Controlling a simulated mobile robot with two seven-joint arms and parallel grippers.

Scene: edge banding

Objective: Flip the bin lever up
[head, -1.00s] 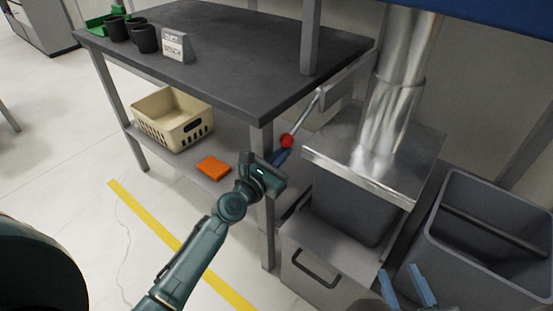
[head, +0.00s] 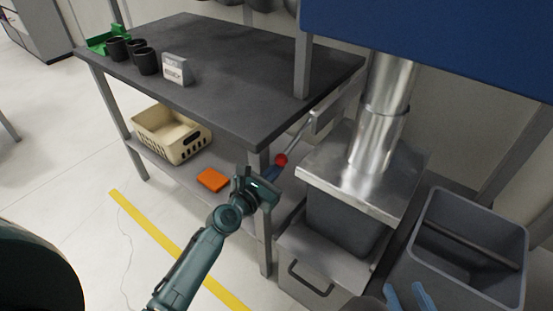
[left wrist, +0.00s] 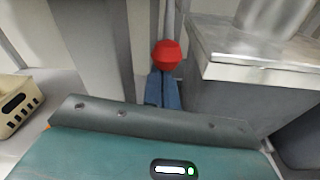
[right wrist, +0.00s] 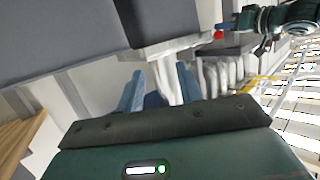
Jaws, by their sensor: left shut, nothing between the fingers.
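The bin lever is a thin metal rod (head: 298,135) with a red ball knob (head: 281,159), beside the metal-topped grey bin (head: 345,222). The rod slants down from the bracket under the table to the knob. My left gripper (head: 273,172) is shut, its blue fingertips right at the underside of the knob. In the left wrist view the red knob (left wrist: 166,55) sits just beyond the shut fingers (left wrist: 162,90); I cannot tell whether they touch. My right gripper (head: 408,297) is at the bottom right of the head view, away from the lever. In the right wrist view its fingers (right wrist: 160,90) stand apart with nothing between them.
A dark table (head: 215,75) stands at the left, its leg close by my left forearm. A lower shelf holds a cream basket (head: 160,138) and an orange block (head: 212,179). A shiny duct (head: 380,130) rises from the bin top. An open grey bin (head: 470,240) stands at right.

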